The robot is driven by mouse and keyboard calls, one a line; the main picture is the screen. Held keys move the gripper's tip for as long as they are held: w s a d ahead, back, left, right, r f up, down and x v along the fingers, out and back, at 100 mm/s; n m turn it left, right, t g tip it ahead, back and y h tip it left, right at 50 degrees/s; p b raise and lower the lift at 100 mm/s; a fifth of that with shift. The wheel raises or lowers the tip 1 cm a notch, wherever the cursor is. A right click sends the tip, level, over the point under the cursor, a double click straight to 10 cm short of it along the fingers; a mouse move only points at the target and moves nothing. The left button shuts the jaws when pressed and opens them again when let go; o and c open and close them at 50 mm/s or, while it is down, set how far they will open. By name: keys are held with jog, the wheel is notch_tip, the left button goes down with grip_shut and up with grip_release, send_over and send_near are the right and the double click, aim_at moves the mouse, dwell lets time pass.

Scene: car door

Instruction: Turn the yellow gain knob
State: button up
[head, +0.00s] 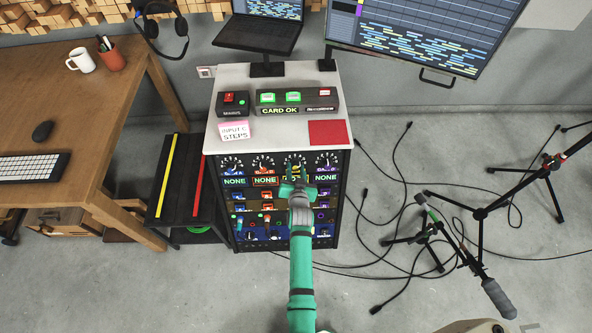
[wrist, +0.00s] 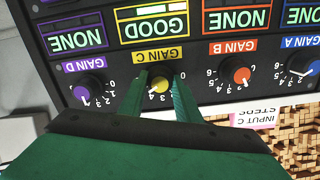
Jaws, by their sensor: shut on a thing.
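The yellow gain C knob (wrist: 159,85) sits on the dark front panel, seen upside down in the wrist view. My gripper (wrist: 160,79) is shut on it, with one green finger on each side. The yellow-framed display (wrist: 163,25) beside it reads GOOD. In the head view my green gripper (head: 297,188) reaches the upper front of the rack and partly covers the yellow column there.
The purple gain D knob (wrist: 89,90) and orange gain B knob (wrist: 242,76) flank the fingers closely; their displays read NONE. A blue gain A knob (wrist: 303,64) is farther along. Cables (head: 385,235) and a microphone stand (head: 480,213) are right of the rack.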

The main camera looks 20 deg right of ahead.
jog(key=o, duration=1.1)
jog(key=shift+c, duration=0.2)
jog(key=shift+w, duration=0.15)
jog(key=shift+s+r, duration=0.1)
jog(key=shift+s, duration=0.3)
jog(key=v, duration=1)
jog(key=shift+a, duration=0.1)
